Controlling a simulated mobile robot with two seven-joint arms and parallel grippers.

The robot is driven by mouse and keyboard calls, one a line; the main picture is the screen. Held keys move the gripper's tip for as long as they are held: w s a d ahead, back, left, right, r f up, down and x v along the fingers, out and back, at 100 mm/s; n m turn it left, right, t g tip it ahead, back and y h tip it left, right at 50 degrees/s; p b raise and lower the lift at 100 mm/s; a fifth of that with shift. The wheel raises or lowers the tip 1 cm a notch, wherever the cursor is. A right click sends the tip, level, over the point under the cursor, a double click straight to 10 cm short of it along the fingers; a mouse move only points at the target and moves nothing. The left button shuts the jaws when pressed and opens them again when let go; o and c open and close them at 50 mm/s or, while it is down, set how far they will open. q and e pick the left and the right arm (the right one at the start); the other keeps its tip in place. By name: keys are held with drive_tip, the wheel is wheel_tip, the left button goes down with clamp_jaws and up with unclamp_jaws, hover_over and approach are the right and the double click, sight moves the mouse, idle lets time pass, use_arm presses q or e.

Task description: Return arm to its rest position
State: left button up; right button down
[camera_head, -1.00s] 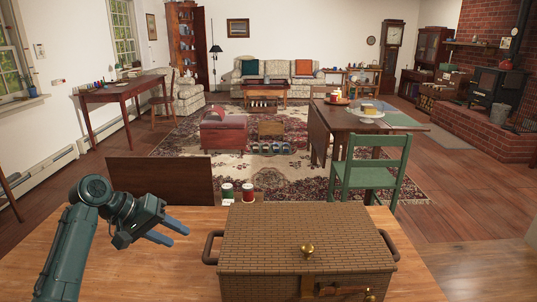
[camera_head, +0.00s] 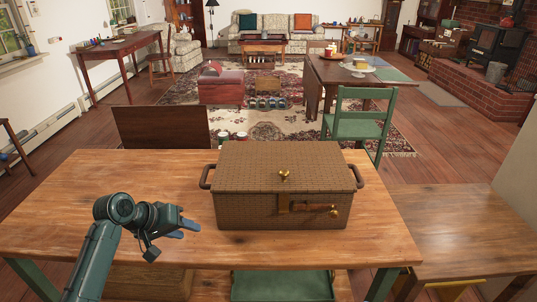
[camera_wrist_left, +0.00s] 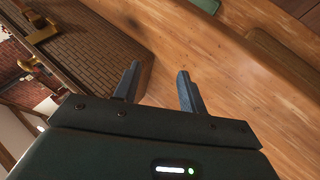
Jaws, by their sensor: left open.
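My left gripper (camera_head: 184,229) is open and empty. In the head view it is at the left front part of the wooden table (camera_head: 120,190), left of the brown basket. In the left wrist view its two fingers (camera_wrist_left: 157,90) stand apart with bare wood behind them. The basket (camera_head: 283,212) has a woven look, a closed lid, a brass knob and dark side handles. It also shows in the left wrist view (camera_wrist_left: 90,55), beside the fingers and apart from them. My right gripper is not in view.
Two small cans stand behind the basket, partly hidden. A dark wooden panel (camera_head: 162,127) rises behind the table's far left edge. A green chair (camera_head: 358,124) stands beyond the table. A bench-like wooden surface (camera_head: 465,225) lies to the right. The table's left part is clear.

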use_arm(q)
drive_tip(key=s+d+f+m+t+y+p, duration=0.1)
drive_tip(key=s+f+p, duration=0.1)
drive_tip(key=s+f, duration=0.3)
drive_tip(key=s+d+f+m+t+y+p, duration=0.1)
drive_tip(key=s+d+f+p, duration=0.1)
drive_tip(key=s, duration=0.5)
drive_tip(key=s+d+r+m+t+p, duration=0.1)
drive_tip(key=s+d+r, duration=0.1)
drive_tip(key=s, duration=0.4)
drive_tip(key=s+d+r+m+t+p, duration=0.1)
drive_tip(key=s+r+t+p, duration=0.1)
drive_tip(key=s, duration=0.4)
drive_tip(key=shift+s+d+m, duration=0.3)
drive_tip(key=shift+s+d, duration=0.05)
drive_tip(key=shift+d, duration=0.05)
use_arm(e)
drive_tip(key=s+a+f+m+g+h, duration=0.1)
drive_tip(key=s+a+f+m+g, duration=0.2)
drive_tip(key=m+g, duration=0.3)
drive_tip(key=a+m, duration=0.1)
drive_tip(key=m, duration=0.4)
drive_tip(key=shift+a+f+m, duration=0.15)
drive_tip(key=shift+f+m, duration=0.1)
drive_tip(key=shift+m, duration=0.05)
use_arm(q)
drive_tip(key=shift+o, duration=0.2)
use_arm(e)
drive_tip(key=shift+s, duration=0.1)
